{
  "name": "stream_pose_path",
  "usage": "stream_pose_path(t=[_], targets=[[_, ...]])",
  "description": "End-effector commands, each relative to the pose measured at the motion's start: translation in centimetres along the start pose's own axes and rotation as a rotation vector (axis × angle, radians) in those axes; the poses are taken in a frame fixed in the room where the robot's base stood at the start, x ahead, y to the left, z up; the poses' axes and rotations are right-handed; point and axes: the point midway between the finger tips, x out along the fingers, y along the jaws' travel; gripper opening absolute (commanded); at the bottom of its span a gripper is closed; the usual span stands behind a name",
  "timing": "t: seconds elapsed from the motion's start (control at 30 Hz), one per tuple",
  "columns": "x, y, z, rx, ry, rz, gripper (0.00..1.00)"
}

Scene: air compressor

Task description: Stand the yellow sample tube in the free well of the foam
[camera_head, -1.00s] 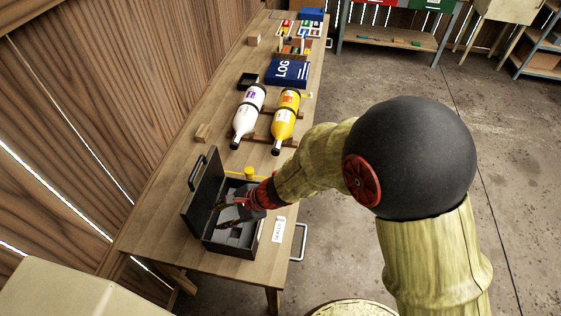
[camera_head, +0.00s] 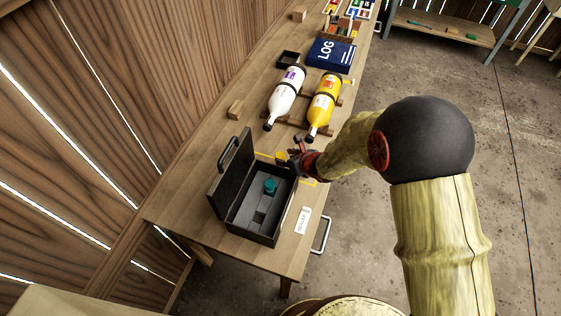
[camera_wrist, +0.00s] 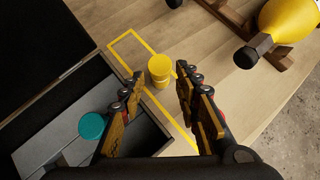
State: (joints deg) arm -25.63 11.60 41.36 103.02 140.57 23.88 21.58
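The yellow sample tube (camera_wrist: 160,68) stands upright on the table inside a yellow taped outline. It also shows in the head view (camera_head: 281,157), just behind the case and partly beside my gripper. My gripper (camera_wrist: 159,82) is open, with one finger on each side of the tube in the wrist view; I cannot tell whether either finger touches it. It also shows in the head view (camera_head: 298,154). The grey foam (camera_head: 246,213) lies in the open black case. A teal-capped tube (camera_head: 270,186) sits in it, and a dark square well (camera_head: 259,217) in front looks empty.
The case's raised lid (camera_head: 231,172) stands on its left side. A white bottle (camera_head: 286,93) and a yellow bottle (camera_head: 323,100) lie on wooden cradles behind. A blue log book (camera_head: 331,53) and a wooden block (camera_head: 235,110) are also on the table (camera_head: 180,205).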

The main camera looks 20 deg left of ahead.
Motion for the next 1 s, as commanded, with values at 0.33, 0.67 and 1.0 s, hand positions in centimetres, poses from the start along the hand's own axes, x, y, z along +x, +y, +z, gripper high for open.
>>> stream_pose_path(t=[0.33, 0.67, 1.0], targets=[[3.8, 0.0, -0.1, 0.0, 0.001, 0.001, 0.33], [6.3, 0.0, 0.1, -0.002, -0.001, 0.0, 0.33], [6.3, 0.0, 0.1, -0.001, -0.001, 0.0, 0.24]])
